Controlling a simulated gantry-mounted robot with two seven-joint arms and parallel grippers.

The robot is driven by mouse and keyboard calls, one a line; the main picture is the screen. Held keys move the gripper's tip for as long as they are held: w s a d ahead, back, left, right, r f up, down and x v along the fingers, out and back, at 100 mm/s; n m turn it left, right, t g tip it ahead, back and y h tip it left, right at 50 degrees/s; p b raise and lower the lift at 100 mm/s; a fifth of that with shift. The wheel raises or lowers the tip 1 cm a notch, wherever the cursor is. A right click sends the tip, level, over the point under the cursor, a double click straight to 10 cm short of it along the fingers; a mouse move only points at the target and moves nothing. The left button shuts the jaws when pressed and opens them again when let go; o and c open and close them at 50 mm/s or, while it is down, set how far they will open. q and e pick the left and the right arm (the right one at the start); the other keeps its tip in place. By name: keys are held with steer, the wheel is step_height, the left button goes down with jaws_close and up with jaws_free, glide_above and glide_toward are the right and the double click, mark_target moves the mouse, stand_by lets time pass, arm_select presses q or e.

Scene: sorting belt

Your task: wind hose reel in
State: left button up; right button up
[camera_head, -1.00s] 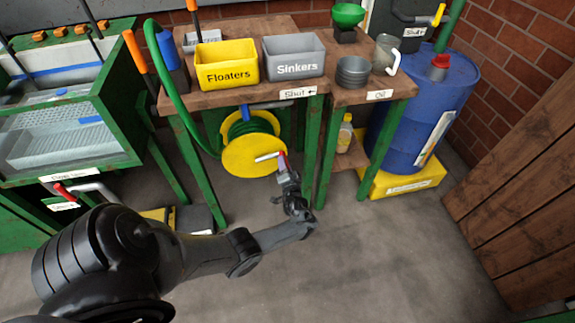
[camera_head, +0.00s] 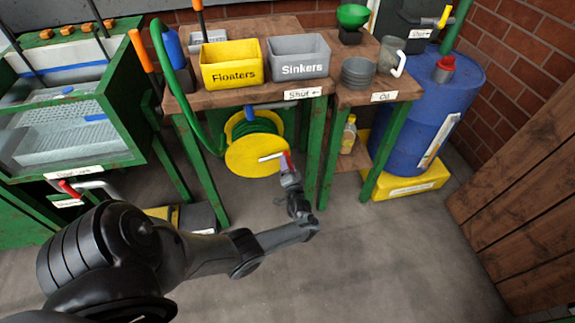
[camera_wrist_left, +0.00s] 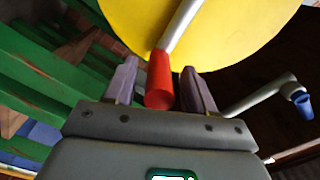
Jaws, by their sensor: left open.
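The hose reel (camera_head: 252,157) is a yellow disc with green hose (camera_head: 252,127) wound behind it, mounted under the workbench. Its metal crank arm (camera_head: 270,157) ends in a red handle (camera_wrist_left: 159,80). In the head view my left gripper (camera_head: 287,169) is at the right edge of the disc, by the handle. In the left wrist view its two fingers stand open on either side of the red handle, with gaps visible, and the yellow disc (camera_wrist_left: 215,35) lies beyond. My right gripper is in neither view.
The bench (camera_head: 250,93) holds a yellow Floaters bin (camera_head: 232,72) and a grey Sinkers bin (camera_head: 304,69). Green bench legs (camera_head: 314,150) stand right of the reel. A pale lever with a blue tip (camera_wrist_left: 300,99) shows in the wrist view. The floor in front is clear.

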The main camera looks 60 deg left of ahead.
arm_select(q)
steer(key=p+v, duration=0.3)
steer(key=v, duration=0.7)
steer(key=shift+d, duration=0.15)
steer(key=shift+s, duration=0.1)
